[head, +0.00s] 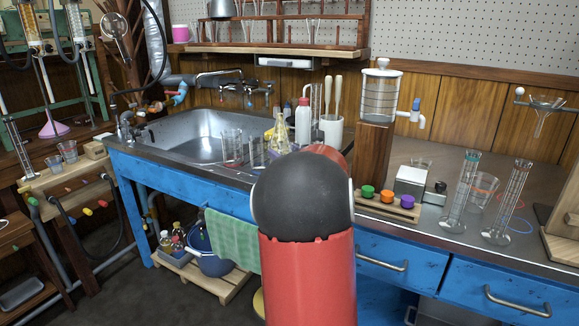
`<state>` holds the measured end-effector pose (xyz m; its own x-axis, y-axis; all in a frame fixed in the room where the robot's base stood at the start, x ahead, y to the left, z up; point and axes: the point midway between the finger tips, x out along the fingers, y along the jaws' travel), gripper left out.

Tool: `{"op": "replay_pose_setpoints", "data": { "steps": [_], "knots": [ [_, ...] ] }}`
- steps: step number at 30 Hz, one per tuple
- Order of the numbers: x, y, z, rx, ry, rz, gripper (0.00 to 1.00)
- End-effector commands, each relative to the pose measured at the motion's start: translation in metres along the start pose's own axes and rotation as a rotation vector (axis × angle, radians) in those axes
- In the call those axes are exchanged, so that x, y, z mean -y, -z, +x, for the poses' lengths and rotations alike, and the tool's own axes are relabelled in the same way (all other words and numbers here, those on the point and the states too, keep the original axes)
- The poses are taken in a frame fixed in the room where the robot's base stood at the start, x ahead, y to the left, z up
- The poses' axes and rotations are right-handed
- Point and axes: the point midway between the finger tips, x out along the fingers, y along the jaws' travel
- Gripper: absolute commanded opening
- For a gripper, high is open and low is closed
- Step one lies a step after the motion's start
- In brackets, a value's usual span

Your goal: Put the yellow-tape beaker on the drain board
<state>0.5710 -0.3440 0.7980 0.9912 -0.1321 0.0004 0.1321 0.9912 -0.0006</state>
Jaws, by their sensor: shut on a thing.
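I cannot pick out a beaker with yellow tape in the head view. A clear beaker (232,146) stands at the right end of the steel sink (185,140), with a faint reddish mark low on it. Smaller glassware stands beside it. I cannot make out the drain board's outline there.
A conical flask (281,133) and a white bottle (303,122) stand behind my arm. A wooden rack with coloured caps (388,207) and tall cylinders (460,195) stand at the right. A green towel (232,240) hangs on the blue bench front. Two small beakers (68,151) sit at the left.

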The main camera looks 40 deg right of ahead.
Motion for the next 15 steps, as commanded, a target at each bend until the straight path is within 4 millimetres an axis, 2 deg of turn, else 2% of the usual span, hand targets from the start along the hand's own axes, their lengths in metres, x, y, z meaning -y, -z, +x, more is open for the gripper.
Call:
{"op": "replay_pose_setpoints", "data": {
  "steps": [1, 2, 15],
  "knots": [
    [0.0000, -0.0005, -0.0001, 0.001, 0.000, 0.000, 0.29],
    [0.0000, -0.0005, -0.0001, 0.001, 0.000, 0.000, 0.25],
    [-0.0001, -0.0062, 0.0001, 0.001, -0.001, -0.002, 0.25]
  ]
}}
